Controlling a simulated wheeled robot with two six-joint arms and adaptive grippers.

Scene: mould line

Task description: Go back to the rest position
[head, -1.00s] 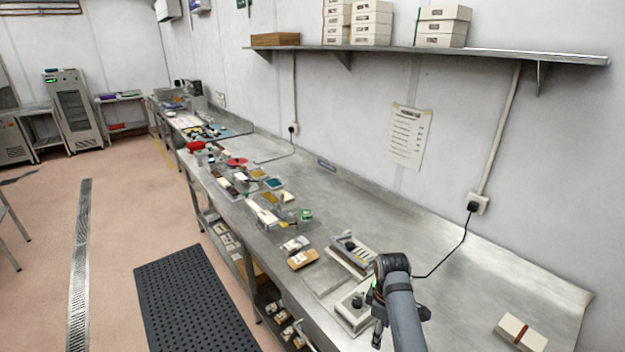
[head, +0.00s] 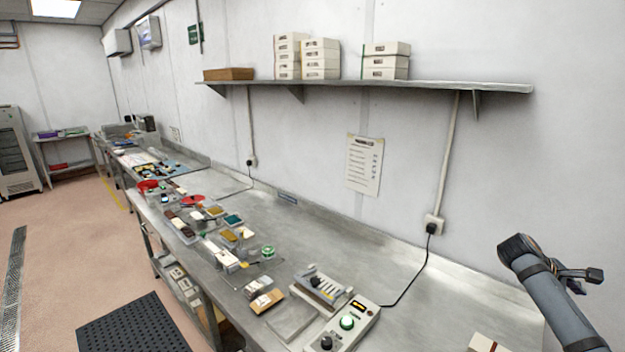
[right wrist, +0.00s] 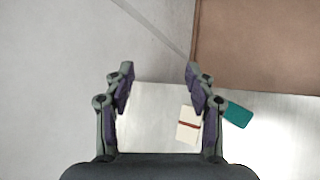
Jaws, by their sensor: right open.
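My right gripper (head: 580,278) is at the right of the head view, raised above the right end of the metal bench (head: 410,315). In the right wrist view its two fingers (right wrist: 160,75) stand apart with nothing between them. A white box with a dark red band (right wrist: 188,125) shows below and beyond the fingers, not touched by them. The same box is partly cut off at the bottom of the head view (head: 487,343). My left gripper is in neither view.
A control unit with a green lit button (head: 347,322) stands on the bench, left of my right arm. Several small moulds and tools crowd the bench farther left. A wall shelf (head: 440,87) carries boxes (head: 386,62). A black cable (head: 410,275) runs from the socket to the bench.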

